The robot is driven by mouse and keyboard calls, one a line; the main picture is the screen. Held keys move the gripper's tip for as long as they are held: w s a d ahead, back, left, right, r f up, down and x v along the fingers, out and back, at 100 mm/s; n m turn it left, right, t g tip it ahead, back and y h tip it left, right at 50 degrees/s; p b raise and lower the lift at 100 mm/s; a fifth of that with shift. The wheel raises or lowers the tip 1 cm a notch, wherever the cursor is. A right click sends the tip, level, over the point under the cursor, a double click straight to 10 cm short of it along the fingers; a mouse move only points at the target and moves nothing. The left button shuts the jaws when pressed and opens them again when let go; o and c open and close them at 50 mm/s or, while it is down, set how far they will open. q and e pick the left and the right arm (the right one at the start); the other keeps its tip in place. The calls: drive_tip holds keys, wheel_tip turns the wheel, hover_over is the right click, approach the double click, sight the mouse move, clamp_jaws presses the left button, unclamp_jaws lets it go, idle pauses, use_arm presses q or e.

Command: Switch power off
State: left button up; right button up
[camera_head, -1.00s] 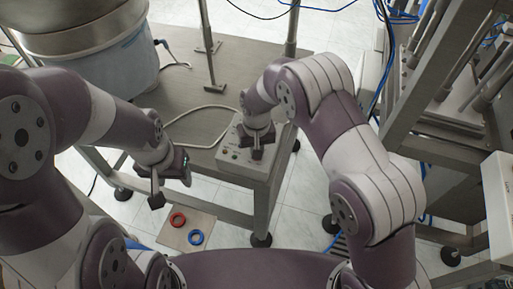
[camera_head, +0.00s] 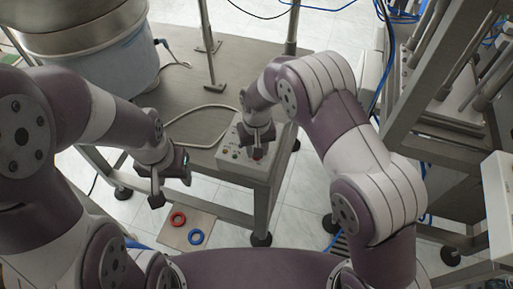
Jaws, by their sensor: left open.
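A pale control box (camera_head: 230,160) with small buttons or lamps on its face sits on the front right corner of the metal table. My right gripper (camera_head: 257,150) is over the right part of this box, pointing down. A small red part (camera_head: 257,154) shows right at its fingertips; the gripper hides most of it. I cannot tell whether the fingers touch it or are closed on it. My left gripper (camera_head: 172,188) is open and empty, in front of the table's front edge and left of the box.
A large metal drum (camera_head: 95,50) stands on the table (camera_head: 185,95) at the back left. A pale cable (camera_head: 200,108) runs to the box. A red ring (camera_head: 178,219) and a blue ring (camera_head: 196,237) lie below on a flat plate. A metal frame (camera_head: 440,140) stands at the right.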

wheel_tip(320, 180, up, 12)
drive_tip(key=shift+r, duration=0.1)
idle(0.5)
